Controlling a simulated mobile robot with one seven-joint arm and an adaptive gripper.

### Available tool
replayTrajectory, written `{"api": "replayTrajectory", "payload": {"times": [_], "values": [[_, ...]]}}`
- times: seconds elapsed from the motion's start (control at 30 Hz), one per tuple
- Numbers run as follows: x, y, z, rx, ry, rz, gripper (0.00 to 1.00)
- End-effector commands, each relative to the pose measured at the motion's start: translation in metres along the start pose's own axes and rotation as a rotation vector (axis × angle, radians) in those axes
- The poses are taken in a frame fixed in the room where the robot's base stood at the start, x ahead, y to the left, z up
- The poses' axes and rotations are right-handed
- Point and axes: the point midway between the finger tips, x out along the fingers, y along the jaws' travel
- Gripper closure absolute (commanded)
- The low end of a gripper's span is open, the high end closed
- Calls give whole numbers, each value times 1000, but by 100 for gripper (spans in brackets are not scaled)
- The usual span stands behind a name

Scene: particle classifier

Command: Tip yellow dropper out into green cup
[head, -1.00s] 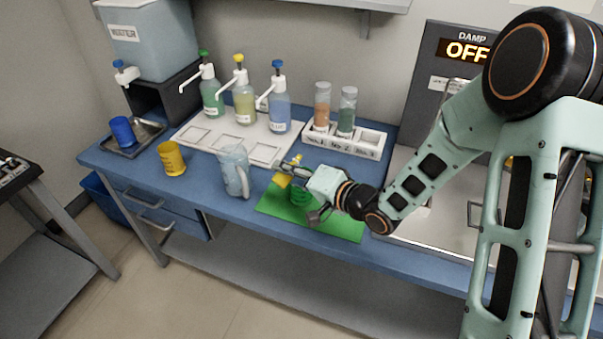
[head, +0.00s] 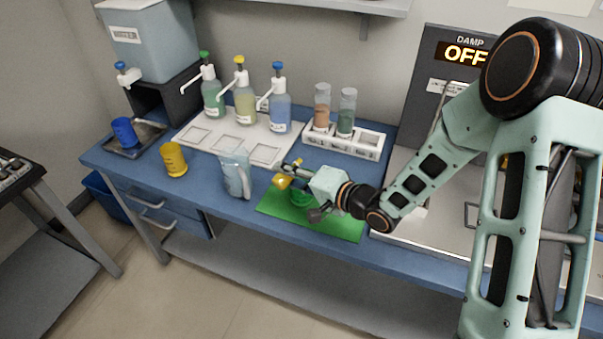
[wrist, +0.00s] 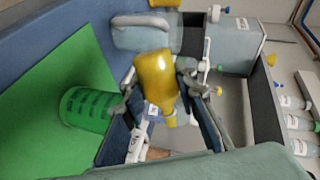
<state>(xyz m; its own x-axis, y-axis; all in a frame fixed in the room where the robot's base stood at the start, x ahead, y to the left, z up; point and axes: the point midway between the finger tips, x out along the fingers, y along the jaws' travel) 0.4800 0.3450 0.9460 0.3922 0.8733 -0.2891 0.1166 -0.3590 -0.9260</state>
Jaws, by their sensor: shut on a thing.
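The yellow dropper (wrist: 155,78) is between the two fingers of my gripper (wrist: 160,97) in the wrist view. Its wide rounded body faces the camera, and its narrow end lies lower in the picture. My gripper (head: 297,184) is shut on it above the green mat in the head view, where the yellow dropper (head: 281,182) shows at the left of the fingers. The green cup (wrist: 86,109) is left of the dropper in the wrist view, apart from it. In the head view the green cup (head: 300,199) stands on the mat, partly hidden by my gripper.
The green mat (head: 335,225) lies at the bench's front edge. A clear pitcher (head: 236,176) stands close left of my gripper, with a yellow cup (head: 173,160) farther left. A white tube rack (head: 367,146) with two tubes stands behind. Pump bottles stand at the back.

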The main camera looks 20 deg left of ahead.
Motion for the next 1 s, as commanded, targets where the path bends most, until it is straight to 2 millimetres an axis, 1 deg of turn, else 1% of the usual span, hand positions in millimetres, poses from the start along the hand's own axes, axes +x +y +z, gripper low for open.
{"api": "replayTrajectory", "payload": {"times": [0.63,1.0], "values": [[-2,-6,-2,84,-25,-3,89],[-1,-3,-1,132,-40,-6,89]]}}
